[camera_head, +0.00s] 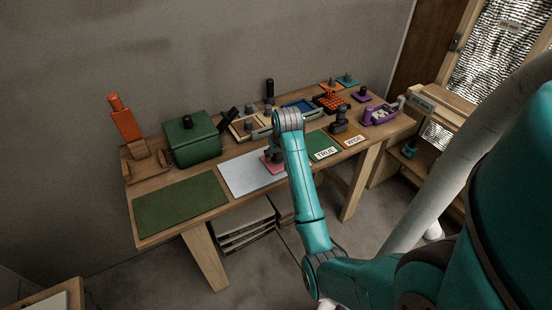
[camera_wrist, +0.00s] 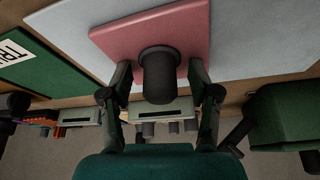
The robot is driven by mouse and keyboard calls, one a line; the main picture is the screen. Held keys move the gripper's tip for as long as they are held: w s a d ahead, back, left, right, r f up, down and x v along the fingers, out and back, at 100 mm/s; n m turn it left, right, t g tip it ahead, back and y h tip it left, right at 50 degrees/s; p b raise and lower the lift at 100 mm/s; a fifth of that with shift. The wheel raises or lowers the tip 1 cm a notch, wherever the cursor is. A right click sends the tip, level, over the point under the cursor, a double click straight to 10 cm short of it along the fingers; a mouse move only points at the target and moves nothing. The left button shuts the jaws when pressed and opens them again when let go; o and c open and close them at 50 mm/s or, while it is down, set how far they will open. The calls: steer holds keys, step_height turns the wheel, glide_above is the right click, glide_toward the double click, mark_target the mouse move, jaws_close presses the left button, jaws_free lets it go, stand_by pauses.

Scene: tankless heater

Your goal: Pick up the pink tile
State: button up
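The pink tile (camera_wrist: 150,32) with a dark round knob (camera_wrist: 160,78) at its middle lies on the pale grey-blue mat (camera_wrist: 240,40). In the head view the tile (camera_head: 266,163) sits near the right side of that mat (camera_head: 238,177), partly hidden behind my arm. My gripper (camera_wrist: 160,80) is open in the wrist view, one finger on each side of the knob with gaps between. I cannot tell its exact height above the tile. In the head view my arm reaches over the table and hides most of the gripper.
The wooden table holds a green box (camera_head: 192,140), an orange upright tool (camera_head: 124,118), a dark green mat (camera_head: 180,205), several small trays, and signs reading TRUE (camera_head: 326,153) and WISE (camera_head: 354,142). The dark green mat is clear.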

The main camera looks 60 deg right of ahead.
jaws_close()
